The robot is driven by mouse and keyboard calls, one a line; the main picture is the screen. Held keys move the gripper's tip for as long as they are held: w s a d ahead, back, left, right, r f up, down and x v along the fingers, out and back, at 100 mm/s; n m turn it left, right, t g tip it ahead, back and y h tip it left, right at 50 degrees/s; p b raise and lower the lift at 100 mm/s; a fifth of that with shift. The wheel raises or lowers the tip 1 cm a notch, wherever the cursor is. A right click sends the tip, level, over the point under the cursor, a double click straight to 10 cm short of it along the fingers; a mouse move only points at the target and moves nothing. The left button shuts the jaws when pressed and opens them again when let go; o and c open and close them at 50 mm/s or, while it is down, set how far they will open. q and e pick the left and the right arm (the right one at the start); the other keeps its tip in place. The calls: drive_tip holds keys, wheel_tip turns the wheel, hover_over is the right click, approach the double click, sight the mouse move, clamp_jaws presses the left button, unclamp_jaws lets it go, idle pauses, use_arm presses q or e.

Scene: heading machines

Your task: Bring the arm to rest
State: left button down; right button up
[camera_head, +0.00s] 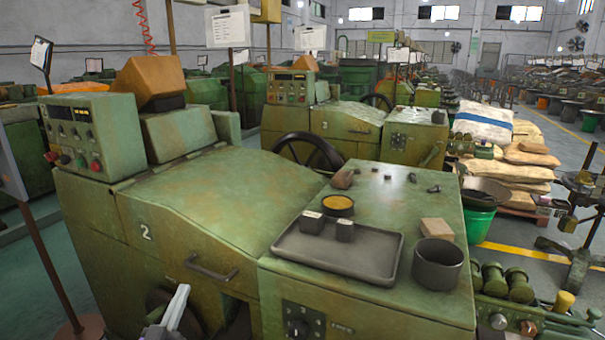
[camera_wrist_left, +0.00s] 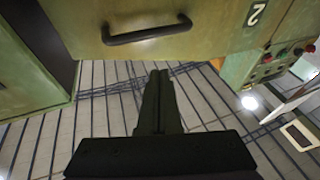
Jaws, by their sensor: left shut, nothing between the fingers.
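My left gripper (camera_head: 182,293) is low in the head view, in front of the green machine marked 2 (camera_head: 160,215). Its fingers are together and hold nothing. In the left wrist view the closed fingers (camera_wrist_left: 159,78) point toward the machine's front, below the dark drawer-like handle (camera_wrist_left: 147,35). The same handle (camera_head: 211,270) shows in the head view, to the right of and above the fingertips. I see no contact between the fingers and the machine. My right gripper is in neither view.
On the machine top to the right are a grey tray (camera_head: 371,263) with two small dark blocks, a dark cup (camera_head: 437,265), a wooden block (camera_head: 437,230) and a bowl of yellow material (camera_head: 338,204). A tiled floor (camera_wrist_left: 218,108) shows below the machine in the wrist view.

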use_arm(q)
drive_tip(key=s+d+f+g, duration=0.4)
drive_tip(key=s+f+g, duration=0.2)
drive_tip(key=s, duration=0.5)
drive_tip(key=s+d+f+g+y, duration=0.1)
drive_tip(key=s+d+f+g, duration=0.35)
drive_tip(key=s+f, duration=0.4)
drive_tip(key=s+d+f+g, duration=0.3)
drive_tip(key=s+f+g, duration=0.3)
drive_tip(key=s, duration=0.6)
wheel_tip(320, 180, up, 26)
drive_tip(key=w+p, duration=0.1)
drive_tip(key=p, duration=2)
drive_tip(key=shift+w, duration=0.35)
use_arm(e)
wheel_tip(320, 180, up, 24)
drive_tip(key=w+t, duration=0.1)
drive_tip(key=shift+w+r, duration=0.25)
use_arm(q)
drive_tip(key=shift+s+a+f+t, duration=0.1)
drive_tip(key=shift+t, duration=0.15)
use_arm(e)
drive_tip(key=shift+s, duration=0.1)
